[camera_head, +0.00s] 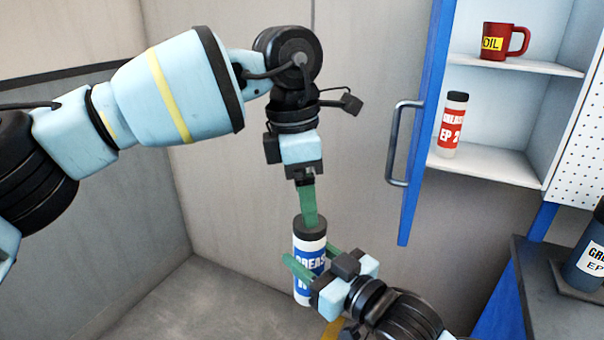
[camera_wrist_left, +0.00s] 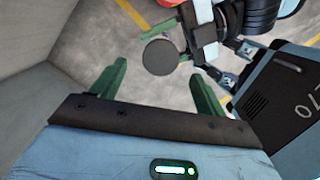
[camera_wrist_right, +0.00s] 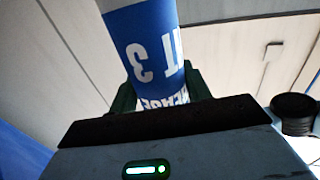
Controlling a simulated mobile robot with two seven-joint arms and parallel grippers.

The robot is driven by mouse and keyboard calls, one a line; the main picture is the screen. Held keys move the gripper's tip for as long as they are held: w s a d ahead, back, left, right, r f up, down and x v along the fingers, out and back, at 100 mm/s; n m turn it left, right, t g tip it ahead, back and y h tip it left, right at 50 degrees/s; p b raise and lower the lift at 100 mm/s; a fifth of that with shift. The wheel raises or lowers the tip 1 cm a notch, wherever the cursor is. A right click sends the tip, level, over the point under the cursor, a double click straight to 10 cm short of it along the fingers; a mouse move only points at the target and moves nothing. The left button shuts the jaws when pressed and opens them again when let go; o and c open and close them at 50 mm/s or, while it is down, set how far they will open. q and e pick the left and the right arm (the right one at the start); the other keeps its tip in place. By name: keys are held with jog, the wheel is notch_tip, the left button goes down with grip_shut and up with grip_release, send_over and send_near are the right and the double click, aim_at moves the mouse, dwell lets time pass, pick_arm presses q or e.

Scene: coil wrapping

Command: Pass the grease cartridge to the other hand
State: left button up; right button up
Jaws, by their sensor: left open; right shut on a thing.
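The grease cartridge (camera_head: 311,239) is a white tube with a blue label and a black cap, held upright in mid-air. My right gripper (camera_head: 318,262) is shut on its body; the right wrist view shows the cartridge (camera_wrist_right: 148,45) between the green fingers (camera_wrist_right: 158,92). My left gripper (camera_head: 308,205) is open, pointing down just above the cap. In the left wrist view the round black cap (camera_wrist_left: 160,57) appears in the gap beyond the open left fingers (camera_wrist_left: 156,90). The left fingers overlap the cap's edge in the head view, and contact cannot be told.
An open cabinet with a blue door (camera_head: 422,130) stands at right. Its shelves hold a red mug (camera_head: 504,41) and a red-labelled grease cartridge (camera_head: 453,124). A dark blue container (camera_head: 588,255) stands on a dark surface at far right. Grey walls lie behind.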

aim_at(311, 235)
pick_arm(q)
jog(key=f, duration=0.5)
jog(key=d+f, duration=0.1)
jog(key=f, duration=0.2)
jog(key=shift+f, duration=0.35)
pick_arm(e)
jog(key=shift+r, duration=0.1)
pick_arm(q)
jog(key=shift+c, duration=0.4)
jog(key=c, duration=1.2)
jog(key=shift+c, duration=0.5)
pick_arm(e)
jog(key=o, duration=1.4)
jog(key=v, duration=1.2)
